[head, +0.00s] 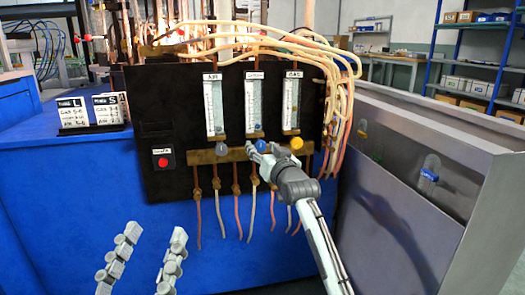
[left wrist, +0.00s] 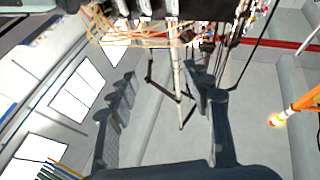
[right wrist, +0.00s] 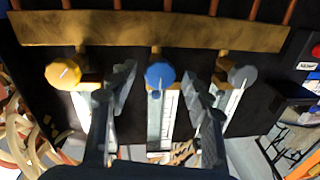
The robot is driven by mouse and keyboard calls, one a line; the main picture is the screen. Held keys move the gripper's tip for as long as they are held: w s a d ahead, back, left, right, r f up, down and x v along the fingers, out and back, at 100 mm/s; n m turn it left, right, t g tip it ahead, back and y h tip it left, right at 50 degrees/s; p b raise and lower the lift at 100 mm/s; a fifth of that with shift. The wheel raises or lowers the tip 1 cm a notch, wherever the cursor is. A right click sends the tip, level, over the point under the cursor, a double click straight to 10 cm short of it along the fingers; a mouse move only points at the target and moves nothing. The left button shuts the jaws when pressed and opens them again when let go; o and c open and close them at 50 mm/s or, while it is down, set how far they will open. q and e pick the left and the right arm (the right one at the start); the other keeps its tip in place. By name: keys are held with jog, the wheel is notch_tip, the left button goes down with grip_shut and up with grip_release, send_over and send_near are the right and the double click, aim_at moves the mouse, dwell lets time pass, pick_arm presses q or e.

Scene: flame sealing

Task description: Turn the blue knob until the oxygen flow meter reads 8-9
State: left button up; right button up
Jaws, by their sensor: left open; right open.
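The blue knob (head: 260,145) sits on the brass bar below the middle flow meter (head: 253,103), taken as the oxygen one. The meter's label and scale are too small to read surely; a small blue spot shows near its bottom. My right gripper (head: 263,154) is at the blue knob. In the right wrist view the blue knob (right wrist: 160,75) lies between the spread fingers (right wrist: 158,88), with a gap on each side. My left gripper (head: 140,262) is open and empty, low in front of the blue bench; the left wrist view shows nothing between its fingers (left wrist: 165,92).
A grey knob (head: 221,149) and a yellow knob (head: 296,143) flank the blue one closely. Hoses hang below the brass bar (right wrist: 130,29). A red button (head: 162,162) is on the panel's left. Cards (head: 108,109) stand on the bench. A grey metal cabinet (head: 425,185) stands at right.

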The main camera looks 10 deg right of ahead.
jog(key=shift+c, duration=0.6)
jog(key=c, duration=1)
